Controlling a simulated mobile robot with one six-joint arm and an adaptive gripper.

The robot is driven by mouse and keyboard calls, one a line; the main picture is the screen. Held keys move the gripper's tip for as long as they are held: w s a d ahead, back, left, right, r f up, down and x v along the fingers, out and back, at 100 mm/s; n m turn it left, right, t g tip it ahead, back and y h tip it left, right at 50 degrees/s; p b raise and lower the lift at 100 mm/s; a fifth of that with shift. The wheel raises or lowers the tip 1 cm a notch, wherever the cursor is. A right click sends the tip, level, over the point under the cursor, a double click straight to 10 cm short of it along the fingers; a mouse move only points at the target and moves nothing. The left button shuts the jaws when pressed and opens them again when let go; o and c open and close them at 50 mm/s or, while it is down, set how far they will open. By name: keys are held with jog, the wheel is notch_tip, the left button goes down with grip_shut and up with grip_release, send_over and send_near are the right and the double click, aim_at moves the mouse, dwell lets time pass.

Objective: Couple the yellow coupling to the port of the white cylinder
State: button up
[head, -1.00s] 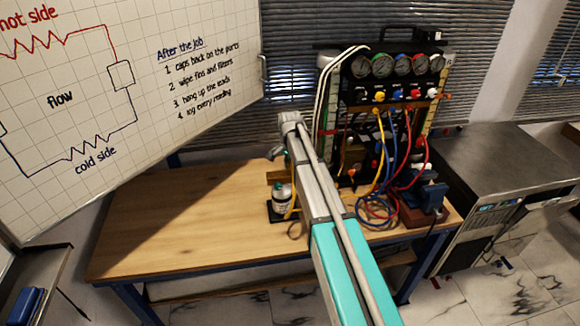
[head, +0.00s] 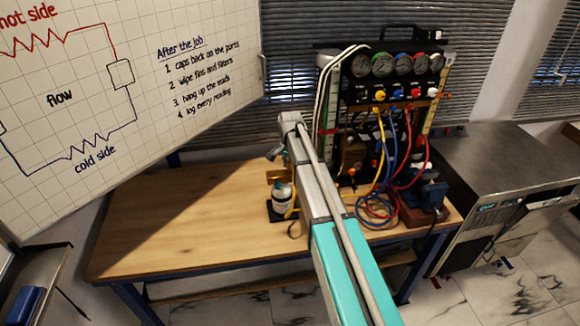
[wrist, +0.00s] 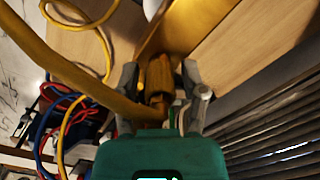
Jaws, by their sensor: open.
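The yellow coupling (wrist: 158,78) is a ridged, brass-coloured piece. In the wrist view it stands between the two grey fingers of my gripper (wrist: 160,88), with the yellow hose (wrist: 75,80) running off to the upper left. My gripper is open, with a finger on each side of the coupling; whether either finger touches it I cannot tell. In the head view my arm hides most of the gripper and the coupling. The white cylinder (head: 282,196) stands upright on a dark base on the bench, just below the gripper end of the arm. Its port is not clear.
The gauge panel (head: 395,85) with red, blue and yellow hoses stands at the back right of the bench (head: 180,215). A blue vise (head: 425,192) is at the right end. The bench's left half is clear. A whiteboard (head: 130,80) hangs over the left.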

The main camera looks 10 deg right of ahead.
jog(key=o, duration=0.6)
jog(key=shift+c, duration=0.2)
dwell(0.9)
